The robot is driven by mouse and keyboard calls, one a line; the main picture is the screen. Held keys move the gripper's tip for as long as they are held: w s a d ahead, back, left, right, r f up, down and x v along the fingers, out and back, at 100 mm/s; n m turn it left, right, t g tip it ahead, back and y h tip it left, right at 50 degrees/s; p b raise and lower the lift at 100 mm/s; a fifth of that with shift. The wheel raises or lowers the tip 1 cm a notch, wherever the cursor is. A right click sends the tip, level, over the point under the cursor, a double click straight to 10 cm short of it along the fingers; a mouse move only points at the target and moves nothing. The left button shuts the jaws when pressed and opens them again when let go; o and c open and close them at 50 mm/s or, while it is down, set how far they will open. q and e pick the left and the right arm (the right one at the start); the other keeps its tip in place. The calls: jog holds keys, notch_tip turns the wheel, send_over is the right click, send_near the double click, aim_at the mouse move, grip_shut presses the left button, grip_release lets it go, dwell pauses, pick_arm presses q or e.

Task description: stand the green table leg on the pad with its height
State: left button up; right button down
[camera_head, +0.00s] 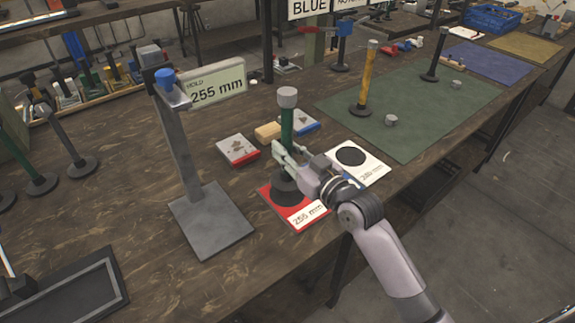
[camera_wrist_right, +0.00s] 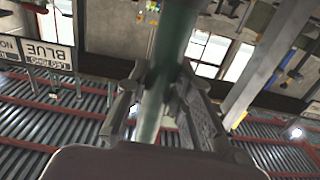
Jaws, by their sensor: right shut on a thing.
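The green table leg (camera_head: 287,124) is upright, with a grey cap on top and a dark round foot below. My right gripper (camera_head: 282,153) is shut around its shaft; the right wrist view shows the green shaft (camera_wrist_right: 165,75) between both fingers. The foot is over the black circle of the red pad (camera_head: 266,193), whose label appears to read 255 mm. I cannot tell whether foot and pad touch, as my gripper hides part of the foot. A white pad (camera_head: 378,172) with a black circle lies to the right. My left gripper is out of view.
A grey gauge stand (camera_head: 181,150) and a 255 mm sign (camera_head: 216,84) stand to the left. A red-and-grey box (camera_head: 237,151), a tan block (camera_head: 268,131) and a blue-and-grey box (camera_head: 303,122) lie close by. A yellow leg (camera_head: 366,80) stands on the green mat (camera_head: 440,110).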

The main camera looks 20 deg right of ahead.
aim_at(289, 179)
jog(key=shift+f+b, duration=0.3)
jog(key=shift+f, duration=1.85)
jog(key=c, duration=1.4)
grip_release()
jog(key=shift+f, duration=0.1)
jog(key=shift+r, duration=0.2)
jog(key=shift+s+d+f, duration=0.1)
jog(key=shift+s, duration=0.2)
jog(key=b+v, duration=0.1)
jog(key=v, duration=1)
jog(key=shift+s, duration=0.2)
